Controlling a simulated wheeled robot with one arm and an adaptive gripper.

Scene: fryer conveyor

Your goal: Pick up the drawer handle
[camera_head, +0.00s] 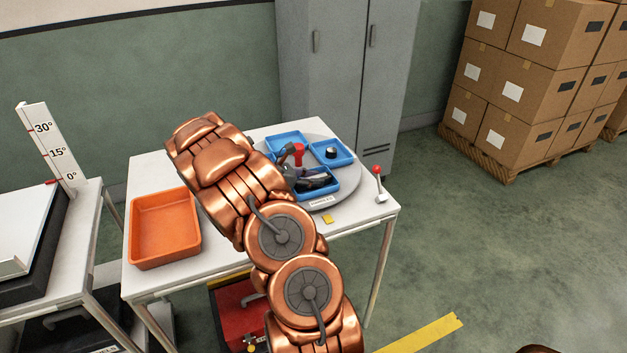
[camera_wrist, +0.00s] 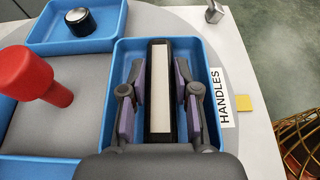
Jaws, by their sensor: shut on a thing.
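The drawer handle (camera_wrist: 160,90) is a dark bar with a pale strip along its top. It lies lengthwise in a blue tray (camera_wrist: 214,60) beside the label reading HANDLES. In the wrist view my gripper (camera_wrist: 160,105) has a finger on each long side of the handle and is shut on it. The handle is still down within the tray walls; I cannot tell whether it touches the tray floor. In the head view my gripper (camera_head: 291,178) reaches into this tray (camera_head: 337,180) on the round turntable, and my arm hides part of it.
A red peg-like knob (camera_wrist: 40,78) stands left of the tray. Another blue tray (camera_wrist: 110,39) holds a round black knob (camera_wrist: 80,20). In the head view, an orange bin (camera_head: 165,198) sits at the table's left, and a red-tipped lever (camera_head: 379,184) at its right edge.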

